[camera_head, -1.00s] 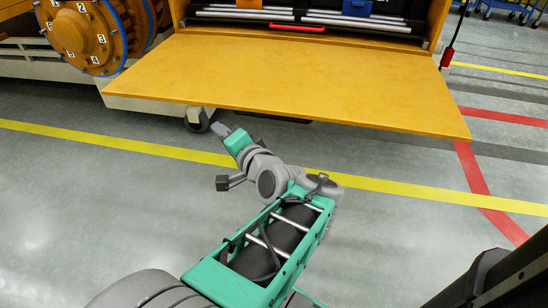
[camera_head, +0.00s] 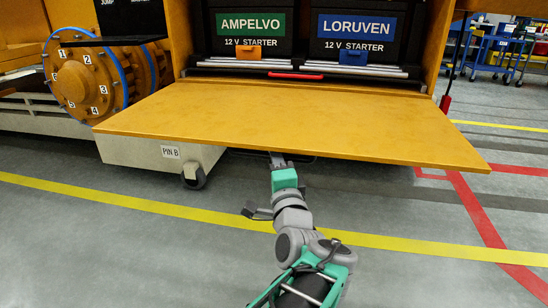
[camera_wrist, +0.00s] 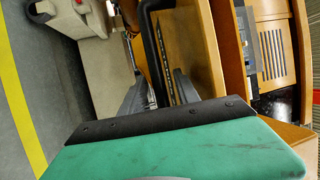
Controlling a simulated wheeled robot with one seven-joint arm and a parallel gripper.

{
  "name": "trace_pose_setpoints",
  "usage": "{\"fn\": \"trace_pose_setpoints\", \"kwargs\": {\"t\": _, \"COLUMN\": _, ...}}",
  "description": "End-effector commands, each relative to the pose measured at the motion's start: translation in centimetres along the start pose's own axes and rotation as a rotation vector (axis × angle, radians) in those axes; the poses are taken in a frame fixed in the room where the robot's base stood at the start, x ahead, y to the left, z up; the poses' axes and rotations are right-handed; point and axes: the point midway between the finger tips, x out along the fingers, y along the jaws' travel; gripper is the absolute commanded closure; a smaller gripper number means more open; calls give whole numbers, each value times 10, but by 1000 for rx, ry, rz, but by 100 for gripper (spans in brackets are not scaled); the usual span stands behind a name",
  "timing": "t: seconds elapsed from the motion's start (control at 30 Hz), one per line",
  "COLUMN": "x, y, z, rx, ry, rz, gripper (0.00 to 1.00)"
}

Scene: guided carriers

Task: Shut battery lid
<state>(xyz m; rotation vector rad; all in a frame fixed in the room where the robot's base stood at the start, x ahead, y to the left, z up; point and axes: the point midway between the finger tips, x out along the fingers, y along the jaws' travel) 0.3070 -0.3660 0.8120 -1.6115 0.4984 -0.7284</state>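The battery lid (camera_head: 290,125) is a flat orange-yellow panel. It lies folded down, about level, in front of the battery bay. A dark bar handle (camera_head: 240,153) shows partly below its front edge; in the wrist view a black bar handle (camera_wrist: 151,40) runs along the panel. My gripper (camera_head: 277,157) is at the lid's front edge, its tips partly hidden by the lid. In the wrist view my gripper (camera_wrist: 160,88) has its two grey fingers apart, with the handle's bar in line with the gap between them. I cannot tell whether they touch it.
Two black batteries labelled AMPELVO (camera_head: 252,30) and LORUVEN (camera_head: 353,30) stand in the bay behind silver rails. A red handle (camera_head: 297,76) is at the bay's sill. Floor in front is clear.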

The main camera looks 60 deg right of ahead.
Motion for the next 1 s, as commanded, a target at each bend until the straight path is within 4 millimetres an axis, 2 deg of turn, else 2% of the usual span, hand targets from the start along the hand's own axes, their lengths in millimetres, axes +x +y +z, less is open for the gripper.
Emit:
{"fn": "trace_pose_setpoints", "kwargs": {"t": 0.3, "x": 4, "y": 0, "z": 0, "rx": 0, "ry": 0, "rz": 0, "gripper": 63}}
{"fn": "trace_pose_setpoints", "kwargs": {"t": 0.77, "x": 4, "y": 0, "z": 0, "rx": -1, "ry": 0, "rz": 0, "gripper": 100}}
{"fn": "trace_pose_setpoints", "kwargs": {"t": 1.0, "x": 4, "y": 0, "z": 0, "rx": -1, "ry": 0, "rz": 0, "gripper": 100}}
